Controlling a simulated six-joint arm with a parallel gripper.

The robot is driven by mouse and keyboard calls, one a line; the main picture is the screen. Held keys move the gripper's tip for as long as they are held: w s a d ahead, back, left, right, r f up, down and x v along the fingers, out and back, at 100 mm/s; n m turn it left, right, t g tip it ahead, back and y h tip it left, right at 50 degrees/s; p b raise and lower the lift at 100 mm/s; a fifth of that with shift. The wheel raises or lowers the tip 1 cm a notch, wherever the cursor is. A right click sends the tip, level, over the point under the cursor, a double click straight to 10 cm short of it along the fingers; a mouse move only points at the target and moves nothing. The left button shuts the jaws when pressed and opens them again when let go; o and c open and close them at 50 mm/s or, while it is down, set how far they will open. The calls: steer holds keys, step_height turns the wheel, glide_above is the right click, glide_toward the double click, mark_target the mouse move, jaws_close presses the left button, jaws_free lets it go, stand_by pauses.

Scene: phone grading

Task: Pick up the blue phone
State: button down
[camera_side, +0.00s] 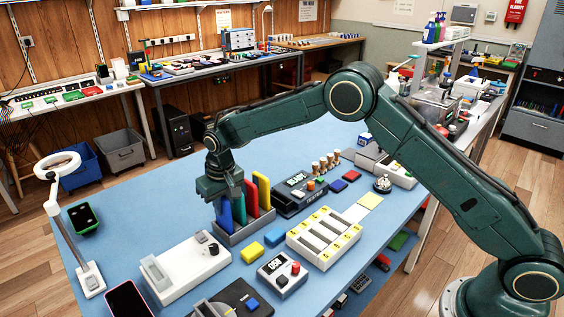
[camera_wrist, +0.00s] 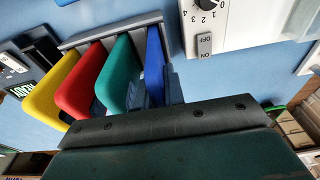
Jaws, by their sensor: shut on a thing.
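The blue phone (camera_side: 224,213) stands upright at the near-left end of a grey slotted rack (camera_side: 240,236). My gripper (camera_side: 226,195) is over it from above, its jaws closed on its upper part. In the wrist view, the blue phone (camera_wrist: 155,55) is at the right end of the row, with a dark finger on each side of it. The green phone (camera_wrist: 114,72) stands right beside it, close to one finger. My gripper's body hides its near end. Whether its lower edge still sits in the slot is not clear.
Red (camera_side: 251,198) and yellow (camera_side: 262,190) phones stand farther along the rack. A white device with a knob (camera_side: 190,266) is in front, and a cream tray with slots (camera_side: 323,238) is at right. A black box (camera_side: 297,196) lies just behind the rack.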

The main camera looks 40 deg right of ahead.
steer(key=shift+r, duration=0.1)
steer(key=shift+r, duration=1.1)
steer(key=shift+r, duration=1.1)
